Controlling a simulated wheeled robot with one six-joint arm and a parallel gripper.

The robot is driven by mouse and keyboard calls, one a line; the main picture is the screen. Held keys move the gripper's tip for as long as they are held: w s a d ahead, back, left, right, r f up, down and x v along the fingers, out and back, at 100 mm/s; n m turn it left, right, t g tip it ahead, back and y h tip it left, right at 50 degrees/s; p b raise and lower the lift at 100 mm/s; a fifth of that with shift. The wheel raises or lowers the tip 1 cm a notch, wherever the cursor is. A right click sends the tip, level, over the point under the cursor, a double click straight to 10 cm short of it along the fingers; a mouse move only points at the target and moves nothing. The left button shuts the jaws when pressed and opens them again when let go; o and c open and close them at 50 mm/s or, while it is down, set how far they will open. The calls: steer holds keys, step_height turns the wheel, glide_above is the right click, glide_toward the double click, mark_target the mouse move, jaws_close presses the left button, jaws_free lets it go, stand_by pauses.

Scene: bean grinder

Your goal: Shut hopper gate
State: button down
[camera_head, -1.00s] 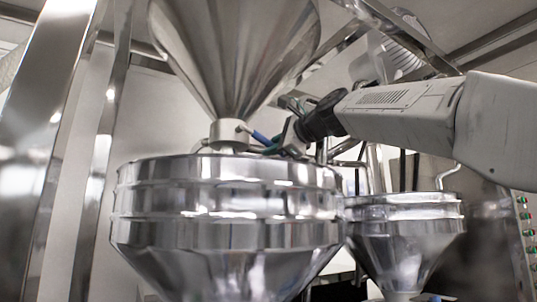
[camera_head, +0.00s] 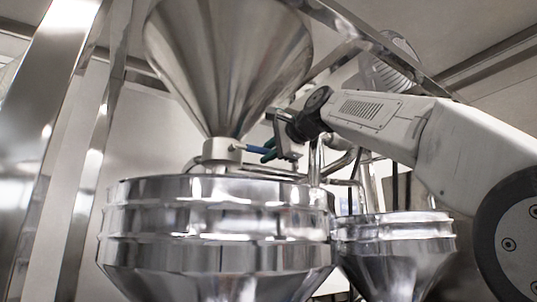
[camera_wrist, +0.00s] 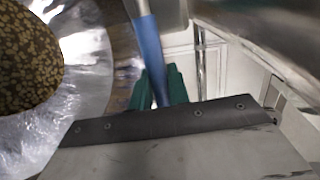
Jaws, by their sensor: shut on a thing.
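The metal hopper cone (camera_head: 228,65) hangs at the top of the head view. Its outlet collar (camera_head: 221,150) sits just above the wide steel drum (camera_head: 215,222). The gate lever has a blue grip (camera_head: 258,149) and sticks out to the right of the collar. My gripper (camera_head: 268,153) reaches in from the right with green fingers and is shut on the lever's blue grip. In the wrist view the blue grip (camera_wrist: 150,45) runs down between my green fingers (camera_wrist: 158,88). The gate plate inside the collar is hidden.
A pile of brown beans (camera_wrist: 28,55) lies inside a shiny round rim in the wrist view. A smaller steel funnel (camera_head: 393,250) stands right of the drum, below my arm. Steel frame posts (camera_head: 45,130) rise on the left.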

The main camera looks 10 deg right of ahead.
steer(key=shift+r, duration=0.1)
steer(key=c, duration=1.4)
jaws_free()
steer(key=shift+o, duration=0.2)
steer(key=shift+r, duration=1.25)
steer(key=shift+o, duration=1.4)
steer(key=shift+r, duration=0.5)
steer(key=shift+o, duration=0.8)
steer(key=shift+s+r, duration=0.15)
steer(key=shift+r, duration=0.05)
steer(key=s, duration=0.5)
steer(key=s+d, duration=0.1)
steer(key=s, duration=0.4)
steer(key=s+d+r, duration=0.1)
steer(key=s, duration=0.4)
steer(key=shift+s+d, duration=0.25)
steer(key=shift+s, duration=0.05)
steer(key=c, duration=0.4)
steer(key=shift+c, duration=0.2)
